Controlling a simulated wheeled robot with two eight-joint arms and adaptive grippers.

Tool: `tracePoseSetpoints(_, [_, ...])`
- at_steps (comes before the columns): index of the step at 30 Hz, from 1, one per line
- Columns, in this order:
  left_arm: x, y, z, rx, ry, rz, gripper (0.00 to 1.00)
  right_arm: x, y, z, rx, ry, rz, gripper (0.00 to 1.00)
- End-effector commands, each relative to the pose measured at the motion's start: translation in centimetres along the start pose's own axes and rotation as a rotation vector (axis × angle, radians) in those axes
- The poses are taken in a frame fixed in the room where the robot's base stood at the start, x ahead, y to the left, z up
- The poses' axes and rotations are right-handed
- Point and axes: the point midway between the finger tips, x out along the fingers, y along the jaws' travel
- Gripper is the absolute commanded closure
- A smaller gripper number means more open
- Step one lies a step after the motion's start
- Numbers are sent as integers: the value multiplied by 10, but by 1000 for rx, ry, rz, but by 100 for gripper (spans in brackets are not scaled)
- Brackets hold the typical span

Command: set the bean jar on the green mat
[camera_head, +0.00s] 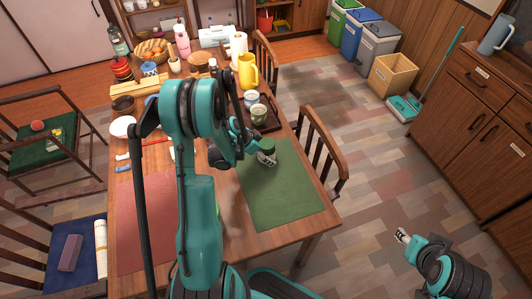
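The green mat (285,190) lies on the right front part of the wooden table. My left gripper (267,158) is over the far edge of the mat, its fingertips beside a small object with a dark green top (268,145). This looks like the bean jar, but the gripper hides its lower part. I cannot tell whether the fingers are closed on it or whether it touches the mat. My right gripper (402,236) is low at the right, away from the table; its fingers are too small to read.
A tray (271,122) with cups stands just beyond the mat. A yellow pitcher (248,72), a basket (153,50) and bottles crowd the far end. A red mat (146,220) lies at the left. Chairs (322,150) flank the table. The mat's near part is clear.

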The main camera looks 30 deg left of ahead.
Motion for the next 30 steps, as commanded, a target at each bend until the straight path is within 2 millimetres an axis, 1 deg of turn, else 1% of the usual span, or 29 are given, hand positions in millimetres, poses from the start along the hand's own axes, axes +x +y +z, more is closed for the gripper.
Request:
tracePoseSetpoints(8, [-1,0,-1,0,0,0,19,-1,0,-1,0,0,0,60])
tracePoseSetpoints(11, [-9,0,-2,-1,0,-1,19,-5,0,-4,0,0,0,60])
tracePoseSetpoints(14, [-28,0,-2,-3,0,-2,19,-11,0,-8,0,0,0,60])
tracePoseSetpoints(21, [-82,-1,-3,-3,0,-2,19,-26,0,-19,0,0,0,60])
tracePoseSetpoints(24, [-100,0,-3,-2,0,0,19,-31,0,-22,0,0,0,60])
tracePoseSetpoints(27, [-113,0,-2,-2,0,-1,19,-34,0,-24,0,0,0,60])
tracePoseSetpoints(30, [-120,0,-3,-1,0,-1,19,-35,0,-25,0,0,0,60])
